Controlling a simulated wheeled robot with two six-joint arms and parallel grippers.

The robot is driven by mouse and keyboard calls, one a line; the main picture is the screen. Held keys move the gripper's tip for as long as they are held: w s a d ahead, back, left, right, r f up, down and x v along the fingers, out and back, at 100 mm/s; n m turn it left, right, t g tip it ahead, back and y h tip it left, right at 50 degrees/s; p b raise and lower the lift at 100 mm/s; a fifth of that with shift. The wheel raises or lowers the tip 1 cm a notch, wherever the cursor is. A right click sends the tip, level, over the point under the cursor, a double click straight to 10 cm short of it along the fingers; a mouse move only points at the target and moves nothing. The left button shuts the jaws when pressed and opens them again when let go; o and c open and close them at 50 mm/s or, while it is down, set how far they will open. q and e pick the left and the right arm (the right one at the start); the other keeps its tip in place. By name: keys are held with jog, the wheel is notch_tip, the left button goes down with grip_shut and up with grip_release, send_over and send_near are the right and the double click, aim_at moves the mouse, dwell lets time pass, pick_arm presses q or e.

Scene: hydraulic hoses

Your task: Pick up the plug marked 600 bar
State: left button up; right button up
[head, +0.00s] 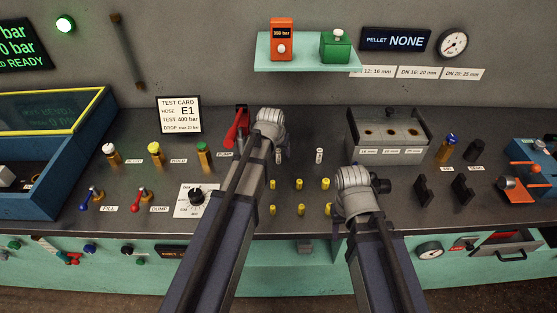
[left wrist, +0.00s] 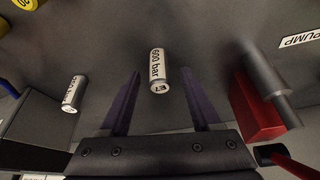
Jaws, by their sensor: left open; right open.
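The plug marked 600 bar (left wrist: 158,70) is a small silver cylinder with a white label, standing on the dark bench top. In the left wrist view it shows between the two spread fingers of my left gripper (left wrist: 161,76), which is open and empty; I cannot tell whether they reach down to its height. In the head view the plug (head: 279,157) shows just right of my left arm. A second silver plug (left wrist: 73,94) stands apart from it, also seen in the head view (head: 319,156); its marking is unreadable. My right gripper (head: 357,185) is right of the yellow plugs, its fingers hidden.
A red pump part (left wrist: 256,105) stands close beside my left gripper. Several yellow plugs (head: 299,184) stand nearer the front edge. A grey block with holes (head: 388,136) is at right. A shelf (head: 308,66) with an orange device (head: 282,40) hangs above.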

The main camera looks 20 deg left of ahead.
pick_arm(q)
grip_shut()
dwell(0.4)
